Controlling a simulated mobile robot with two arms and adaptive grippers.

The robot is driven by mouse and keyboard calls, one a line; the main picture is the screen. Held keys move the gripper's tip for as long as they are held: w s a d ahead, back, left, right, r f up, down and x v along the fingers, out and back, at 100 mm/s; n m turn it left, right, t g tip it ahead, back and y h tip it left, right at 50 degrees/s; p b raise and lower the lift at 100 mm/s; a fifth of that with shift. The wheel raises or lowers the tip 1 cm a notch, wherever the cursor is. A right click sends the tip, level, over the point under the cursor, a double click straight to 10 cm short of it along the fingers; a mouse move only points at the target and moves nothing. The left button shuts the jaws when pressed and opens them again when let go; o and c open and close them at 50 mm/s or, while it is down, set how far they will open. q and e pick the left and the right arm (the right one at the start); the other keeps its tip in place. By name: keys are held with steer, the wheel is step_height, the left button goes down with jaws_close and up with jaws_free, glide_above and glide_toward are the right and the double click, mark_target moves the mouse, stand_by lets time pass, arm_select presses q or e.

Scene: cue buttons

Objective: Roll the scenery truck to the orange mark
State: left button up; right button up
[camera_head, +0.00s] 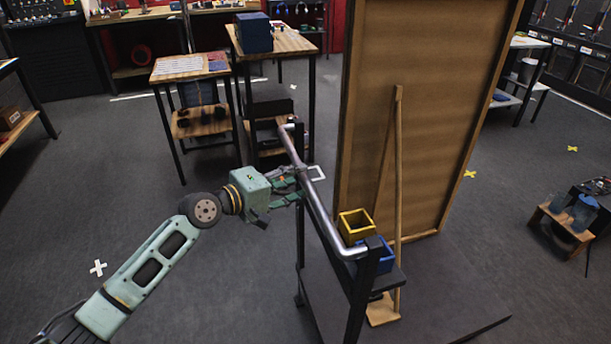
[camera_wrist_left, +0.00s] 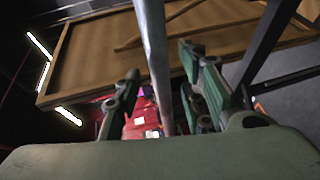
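The scenery truck has a dark flat base (camera_head: 455,312), a tall brown wooden panel (camera_head: 430,110) with a slanted brace, and a silver push bar (camera_head: 318,205) on dark posts. My left gripper (camera_head: 296,183) is at the middle of the push bar. In the left wrist view, the bar (camera_wrist_left: 155,60) runs between the two spread green fingers (camera_wrist_left: 160,95), with gaps on both sides. The wooden panel (camera_wrist_left: 100,50) shows beyond them. My right gripper is not in view.
A yellow box (camera_head: 356,224) and a blue box (camera_head: 374,254) sit on the truck's shelf by the bar. Yellow crosses (camera_head: 470,174) and a white cross (camera_head: 98,268) mark the floor. Small tables (camera_head: 185,68) stand behind; a low wooden stand (camera_head: 562,222) is at right.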

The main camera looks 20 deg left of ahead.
arm_select(q)
steer(key=shift+x, duration=1.45)
steer(key=shift+c, duration=0.5)
jaws_close()
